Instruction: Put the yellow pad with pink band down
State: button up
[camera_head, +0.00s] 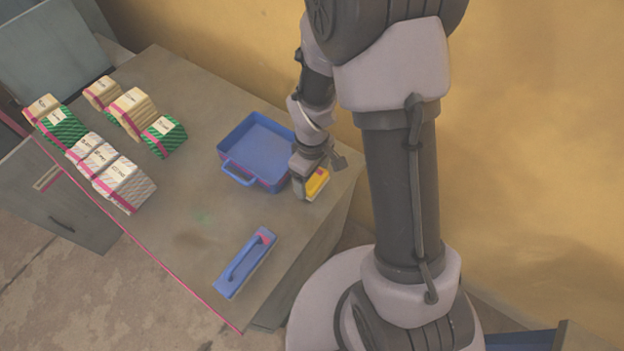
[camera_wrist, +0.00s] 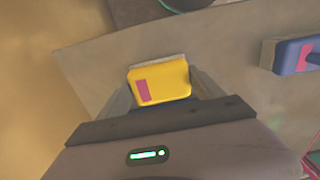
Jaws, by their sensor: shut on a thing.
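The yellow pad with pink band (camera_head: 317,183) is between the fingers of my gripper (camera_head: 312,172), just right of the blue tray on the table. In the wrist view the yellow pad (camera_wrist: 160,83) shows its yellow face and a pink band at its left side. My gripper (camera_wrist: 161,92) is shut on it, one finger on each side. I cannot tell whether the pad touches the table or is slightly above it.
A blue tray (camera_head: 228,162) with a handle looks empty. A blue block with a handle (camera_head: 245,264) lies near the front edge; its end shows in the wrist view (camera_wrist: 287,56). Several banded stacks (camera_head: 121,183) stand at the left. The table (camera_head: 200,215) is clear in the middle.

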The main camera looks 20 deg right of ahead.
jog(key=shift+f, duration=0.1)
jog(key=shift+f, duration=0.2)
jog(key=o, duration=1.3)
jog(key=shift+w, duration=0.1)
jog(key=shift+r, duration=0.1)
jog(key=shift+r, duration=0.1)
